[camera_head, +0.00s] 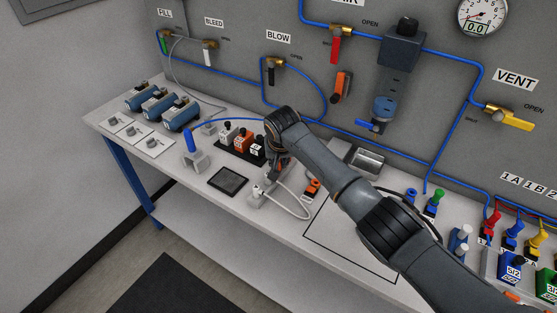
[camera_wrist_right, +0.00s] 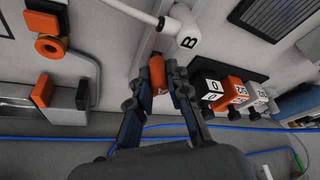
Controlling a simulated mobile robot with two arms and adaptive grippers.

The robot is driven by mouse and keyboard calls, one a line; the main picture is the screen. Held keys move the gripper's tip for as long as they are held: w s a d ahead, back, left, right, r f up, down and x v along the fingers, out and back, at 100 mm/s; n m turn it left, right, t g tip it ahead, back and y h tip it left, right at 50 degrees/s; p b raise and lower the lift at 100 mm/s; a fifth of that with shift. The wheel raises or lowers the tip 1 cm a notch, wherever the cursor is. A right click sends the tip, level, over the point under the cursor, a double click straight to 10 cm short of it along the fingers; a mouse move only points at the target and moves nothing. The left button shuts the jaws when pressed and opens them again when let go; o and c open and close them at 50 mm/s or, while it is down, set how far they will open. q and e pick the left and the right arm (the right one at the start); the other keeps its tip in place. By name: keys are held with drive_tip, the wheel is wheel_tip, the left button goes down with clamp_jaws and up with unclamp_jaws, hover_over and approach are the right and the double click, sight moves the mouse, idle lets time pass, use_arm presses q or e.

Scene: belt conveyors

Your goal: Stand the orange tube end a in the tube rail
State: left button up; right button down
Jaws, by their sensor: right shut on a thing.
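The orange tube end (camera_wrist_right: 158,72) is between the fingers of my right gripper (camera_wrist_right: 156,78) in the right wrist view, with part of a letter showing. In the head view my right gripper (camera_head: 274,168) is over the light grey tube rail (camera_head: 264,202), shut on the orange end. The rail also shows in the right wrist view (camera_wrist_right: 148,45), just beyond the fingertips. A white tube end marked B (camera_wrist_right: 185,32) is at the rail, beside the orange one. Whether the orange end touches the rail is hidden by the fingers. My left gripper is out of view.
Black, orange and grey valve blocks (camera_head: 240,140) stand left of my gripper. An orange fitting (camera_head: 312,187) lies to the right. A dark square tray (camera_head: 228,181) lies in front. A white hose (camera_head: 292,212) loops from the rail. The outlined bench area (camera_head: 335,245) is mostly clear.

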drive_tip(key=shift+f, duration=0.3)
idle(0.6)
drive_tip(key=c, duration=0.8)
unclamp_jaws()
drive_tip(key=shift+r, duration=0.1)
wheel_tip(320, 180, up, 7)
drive_tip(key=p, duration=0.7)
drive_tip(key=shift+f, duration=0.2)
